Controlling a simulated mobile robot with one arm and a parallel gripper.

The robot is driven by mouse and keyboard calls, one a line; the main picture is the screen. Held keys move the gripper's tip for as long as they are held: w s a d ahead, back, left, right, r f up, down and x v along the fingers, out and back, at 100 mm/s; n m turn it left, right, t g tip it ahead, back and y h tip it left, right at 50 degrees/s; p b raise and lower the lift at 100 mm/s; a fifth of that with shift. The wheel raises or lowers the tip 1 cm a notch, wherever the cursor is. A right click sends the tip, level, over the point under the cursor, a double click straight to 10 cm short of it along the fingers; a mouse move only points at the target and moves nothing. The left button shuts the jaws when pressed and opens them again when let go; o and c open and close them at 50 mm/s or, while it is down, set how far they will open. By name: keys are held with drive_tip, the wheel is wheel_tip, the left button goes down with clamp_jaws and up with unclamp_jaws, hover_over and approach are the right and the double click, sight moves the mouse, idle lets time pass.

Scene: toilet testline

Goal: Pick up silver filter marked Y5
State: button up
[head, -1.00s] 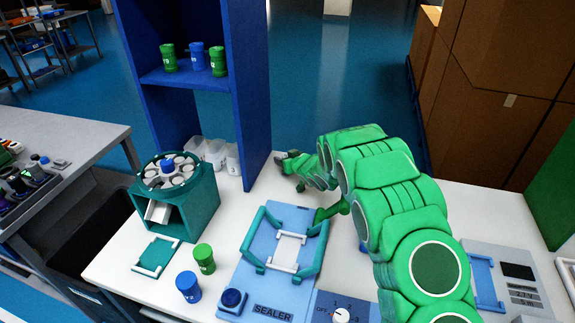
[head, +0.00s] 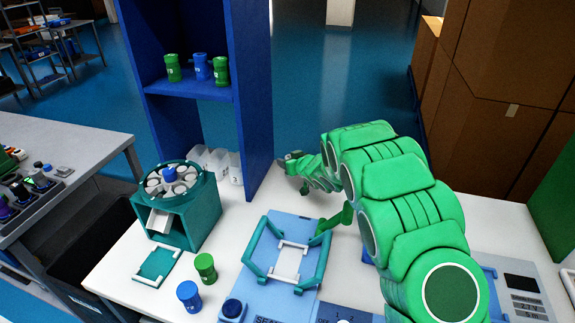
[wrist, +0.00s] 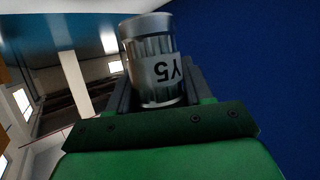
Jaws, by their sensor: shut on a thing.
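The silver filter marked Y5 (wrist: 152,62) stands between the jaws of my gripper (wrist: 150,95) in the wrist view. It is a ribbed metal cylinder with a pale label, and the Y5 reads upside down. My gripper is shut on it. In the head view my gripper (head: 290,160) is above the white bench, just right of the blue shelf unit's side wall. The fingers are small and partly hidden there, with a greyish bit at the tip.
The blue shelf (head: 190,92) holds green and blue bottles. A teal carousel stand (head: 200,215) sits at the left, with a green bottle (head: 205,268) and a blue bottle (head: 189,295) in front. The sealer (head: 257,285) is mid-bench. Cardboard boxes (head: 500,80) stand behind at right.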

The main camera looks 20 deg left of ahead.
drive_tip(key=s+r, duration=0.1)
drive_tip(key=s+d+r, duration=0.1)
drive_tip(key=r, duration=0.1)
drive_tip(key=s+r, duration=0.1)
drive_tip(key=shift+d+r, duration=0.15)
drive_tip(key=shift+d, duration=0.05)
drive_tip(key=s+d+r, duration=0.3)
drive_tip(key=s+d, duration=0.1)
drive_tip(key=s, duration=0.4)
drive_tip(key=shift+r, duration=0.35)
